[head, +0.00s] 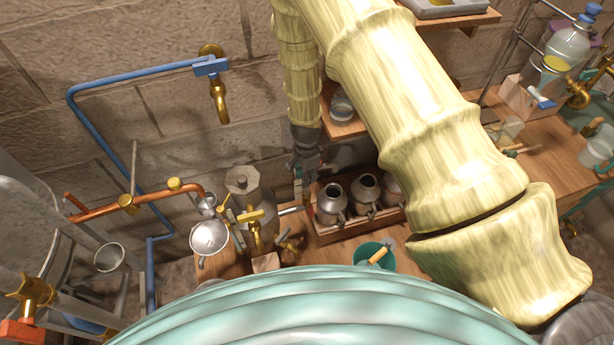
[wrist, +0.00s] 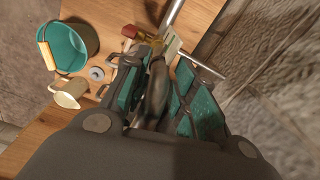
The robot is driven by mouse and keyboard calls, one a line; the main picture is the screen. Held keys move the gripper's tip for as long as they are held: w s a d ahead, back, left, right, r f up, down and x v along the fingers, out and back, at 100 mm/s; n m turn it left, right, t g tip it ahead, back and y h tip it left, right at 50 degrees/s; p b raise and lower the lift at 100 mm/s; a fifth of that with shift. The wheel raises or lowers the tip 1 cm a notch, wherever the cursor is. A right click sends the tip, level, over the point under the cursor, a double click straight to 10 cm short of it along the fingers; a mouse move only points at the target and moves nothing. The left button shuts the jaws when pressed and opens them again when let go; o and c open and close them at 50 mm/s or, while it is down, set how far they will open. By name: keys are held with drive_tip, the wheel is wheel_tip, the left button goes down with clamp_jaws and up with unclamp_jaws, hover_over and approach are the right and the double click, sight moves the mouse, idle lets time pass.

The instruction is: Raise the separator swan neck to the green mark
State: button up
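The separator appears to be the grey metal can (head: 243,212) with a brass tap on the wooden bench. A short pale metal tube (head: 292,210) runs from its right side towards my gripper (head: 304,172); the tube also shows in the wrist view (wrist: 174,11). I cannot tell for sure which piece is the swan neck. A small upright strip (head: 298,186) with some green stands by my fingers. In the wrist view my gripper (wrist: 162,60) has its teal-padded fingers around a dark part and close to a pale brass-coloured piece. Whether they grip anything is unclear.
A wooden crate (head: 326,235) of metal jugs stands close right of my gripper. A teal bucket (head: 370,262) is in front, and a cream cup (wrist: 69,93) is beside it in the wrist view. A copper pipe (head: 155,197) and the stone wall bound the left and back.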

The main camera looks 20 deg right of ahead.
drive_tip(key=o, duration=0.3)
drive_tip(key=shift+w, duration=0.25)
drive_tip(key=shift+s, duration=0.2)
wheel_tip(320, 180, up, 12)
drive_tip(key=shift+f, duration=0.1)
idle(0.4)
